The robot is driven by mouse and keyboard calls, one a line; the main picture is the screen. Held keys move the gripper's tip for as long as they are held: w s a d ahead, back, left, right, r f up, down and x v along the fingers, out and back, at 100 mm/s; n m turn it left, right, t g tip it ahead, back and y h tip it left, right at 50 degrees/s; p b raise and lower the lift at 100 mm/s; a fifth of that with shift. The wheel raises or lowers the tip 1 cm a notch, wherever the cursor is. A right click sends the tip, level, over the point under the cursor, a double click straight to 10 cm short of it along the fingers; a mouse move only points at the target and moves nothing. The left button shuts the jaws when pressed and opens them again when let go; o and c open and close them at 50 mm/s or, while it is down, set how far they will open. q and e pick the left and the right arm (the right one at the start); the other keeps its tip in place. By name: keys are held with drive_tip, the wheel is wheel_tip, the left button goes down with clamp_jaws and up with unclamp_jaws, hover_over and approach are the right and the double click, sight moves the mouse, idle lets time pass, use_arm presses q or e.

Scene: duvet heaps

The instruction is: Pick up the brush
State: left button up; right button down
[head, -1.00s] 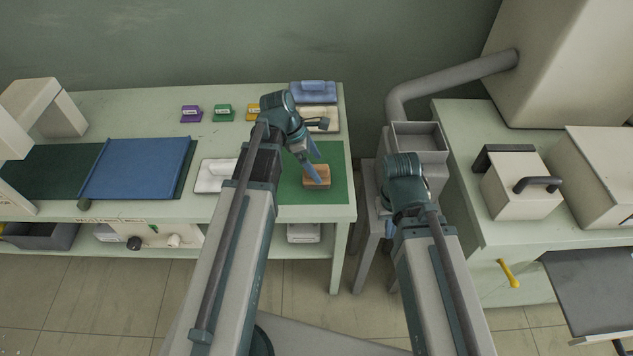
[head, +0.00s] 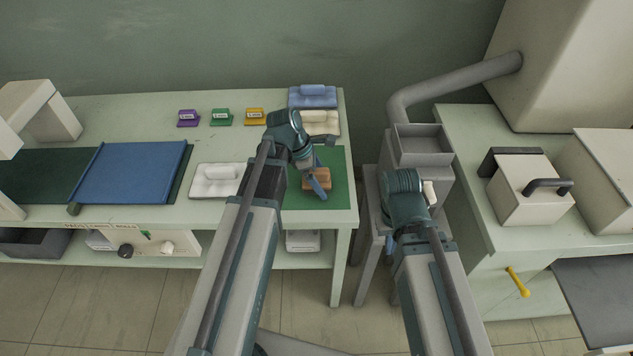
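The brush looks to be the small orange-brown wooden block (head: 324,176) on the green mat (head: 335,200) at the table's right end. My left gripper (head: 317,176) is down at it. One blue finger crosses the near side of the block and the other shows at its far side, with the block between them. The fingers are apart; I cannot make out firm contact on both sides. The block appears to rest on the mat. My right gripper (head: 391,243) hangs by the grey stand, mostly hidden by its own wrist, so its fingers cannot be judged.
Purple, green and yellow labelled blocks stand in a row behind. A blue sheet (head: 130,172) lies left. A grey open bin (head: 421,137) and duct stand right of the table.

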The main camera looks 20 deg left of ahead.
use_arm(q)
clamp_jaws()
drive_tip(key=shift+r, duration=0.1)
